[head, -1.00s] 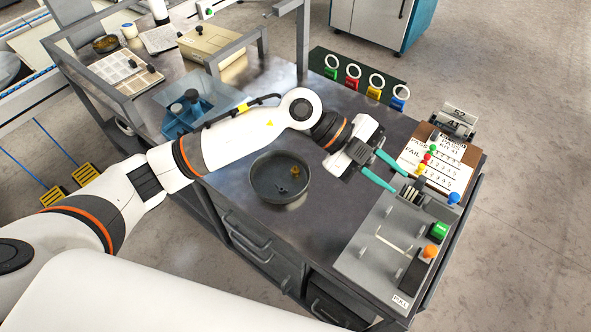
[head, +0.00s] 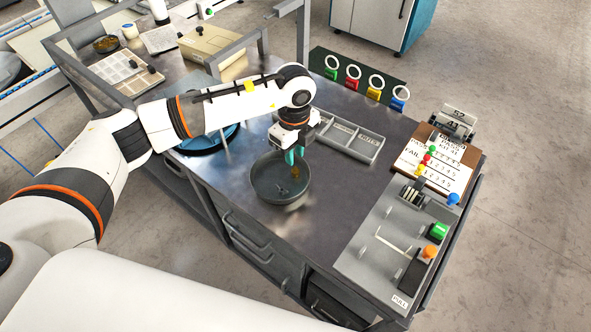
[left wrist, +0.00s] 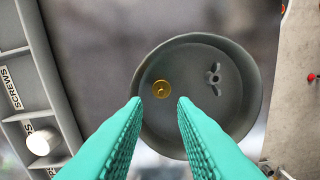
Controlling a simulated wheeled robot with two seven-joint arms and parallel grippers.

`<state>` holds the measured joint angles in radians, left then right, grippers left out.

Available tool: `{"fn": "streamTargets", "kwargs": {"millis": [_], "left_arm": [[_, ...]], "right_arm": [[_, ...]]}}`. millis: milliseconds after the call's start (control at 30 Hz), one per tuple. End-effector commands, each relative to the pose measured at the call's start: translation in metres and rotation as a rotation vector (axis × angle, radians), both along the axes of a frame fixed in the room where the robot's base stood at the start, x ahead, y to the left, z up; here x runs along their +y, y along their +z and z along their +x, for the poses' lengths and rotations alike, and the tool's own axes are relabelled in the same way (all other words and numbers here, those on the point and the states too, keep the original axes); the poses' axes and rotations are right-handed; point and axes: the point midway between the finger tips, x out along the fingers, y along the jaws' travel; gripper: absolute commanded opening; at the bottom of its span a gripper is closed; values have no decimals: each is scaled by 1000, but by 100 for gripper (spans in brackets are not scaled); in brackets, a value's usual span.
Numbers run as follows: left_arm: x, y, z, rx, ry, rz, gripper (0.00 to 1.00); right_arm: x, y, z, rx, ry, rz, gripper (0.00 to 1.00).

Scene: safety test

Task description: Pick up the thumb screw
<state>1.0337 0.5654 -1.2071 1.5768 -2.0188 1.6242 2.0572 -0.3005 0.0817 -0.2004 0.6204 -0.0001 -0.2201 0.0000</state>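A round grey bowl (head: 262,194) stands on the dark bench top. It also shows in the left wrist view (left wrist: 247,110). Inside lies a small round brass piece (left wrist: 161,89), which looks like the thumb screw, and a grey winged piece (left wrist: 213,77) to its right. In the head view the brass piece (head: 295,173) is partly hard to make out. My left gripper (head: 294,157) points down over the bowl's far side. In the left wrist view its teal fingers (left wrist: 160,101) are open and empty, with the brass piece seen just beyond the gap. My right gripper is not in view.
A grey compartment tray (head: 372,157) with labels stands behind and right of the bowl. A control panel (head: 359,265) with coloured knobs and a brown PASS/FAIL board (head: 465,155) are at the right. Bare bench lies between bowl and panel.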

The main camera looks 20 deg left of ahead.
Motion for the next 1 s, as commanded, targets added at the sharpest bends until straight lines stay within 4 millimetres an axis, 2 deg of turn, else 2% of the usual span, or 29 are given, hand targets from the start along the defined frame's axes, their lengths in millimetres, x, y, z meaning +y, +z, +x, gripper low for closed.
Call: {"fn": "streamTargets", "kwargs": {"millis": [400, 667, 833, 1000], "left_arm": [[-3, -50, -3, 0, -2, -1, 25], [-3, -53, -3, 0, -2, -1, 25], [-3, -53, -3, 0, -2, -1, 0], [-3, -52, -3, 0, -2, -2, 0]], "right_arm": [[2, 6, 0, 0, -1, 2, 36], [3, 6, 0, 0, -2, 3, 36], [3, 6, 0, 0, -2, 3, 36], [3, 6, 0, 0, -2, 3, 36]]}}
